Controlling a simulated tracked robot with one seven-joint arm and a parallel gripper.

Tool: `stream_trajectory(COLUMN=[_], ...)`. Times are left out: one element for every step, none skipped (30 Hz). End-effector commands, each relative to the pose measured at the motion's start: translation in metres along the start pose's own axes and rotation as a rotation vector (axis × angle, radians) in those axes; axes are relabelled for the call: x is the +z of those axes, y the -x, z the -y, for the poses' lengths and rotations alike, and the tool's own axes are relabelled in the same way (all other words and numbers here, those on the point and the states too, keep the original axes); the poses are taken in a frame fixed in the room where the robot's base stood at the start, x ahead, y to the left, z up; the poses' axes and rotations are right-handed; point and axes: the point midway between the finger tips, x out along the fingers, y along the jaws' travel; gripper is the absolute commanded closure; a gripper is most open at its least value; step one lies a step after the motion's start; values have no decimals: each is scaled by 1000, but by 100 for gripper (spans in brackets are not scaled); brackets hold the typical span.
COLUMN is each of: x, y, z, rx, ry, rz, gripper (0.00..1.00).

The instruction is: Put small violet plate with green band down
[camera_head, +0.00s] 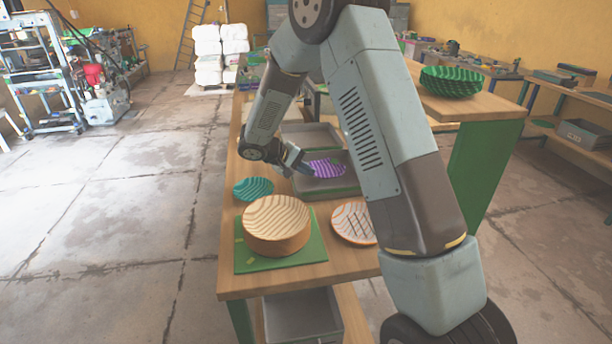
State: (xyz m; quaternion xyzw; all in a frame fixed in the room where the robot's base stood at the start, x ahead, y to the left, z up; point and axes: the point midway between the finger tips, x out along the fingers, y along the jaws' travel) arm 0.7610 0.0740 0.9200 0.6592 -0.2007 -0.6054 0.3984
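A small violet plate (328,168) with wavy stripes shows at the tip of my gripper (306,168). My gripper comes from the left, and its fingers meet the plate's left rim and appear shut on it. The plate appears over a grey tray (345,190) on the wooden table; the gap below it is hard to judge. I cannot make out a green band clearly at this size. My own arm crosses the view and hides the area just right of the tray.
A green bowl-like plate (451,82) stands at the right.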

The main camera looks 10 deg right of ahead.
Motion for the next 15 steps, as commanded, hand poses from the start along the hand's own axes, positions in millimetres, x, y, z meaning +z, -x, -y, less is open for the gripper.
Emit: stream_trajectory(x=[0,0,0,-1,-1,-1,-1,-1,-1,-1,-1,-1,-1,-1,-1], y=[-5,-7,-10,-11,-12,-12,-12,-11,-11,-11,-11,-11,-12,-12,-12], z=[7,10,13,15,15,16,15,15,15,15,15,16,16,16,17], rx=[-1,-1,-1,-2,-2,-1,-1,-1,-1,-1,-1,-1,-1,-1,-1], ry=[3,3,3,2,1,0,0,0,0,0,0,0,1,1,1], rz=[1,1,1,1,0,0,-1,-1,-1,-1,-1,-1,-1,-1,-1], gripper=[100,100,100,100,100,100,100,100,100,100,100,100,100,100,100])
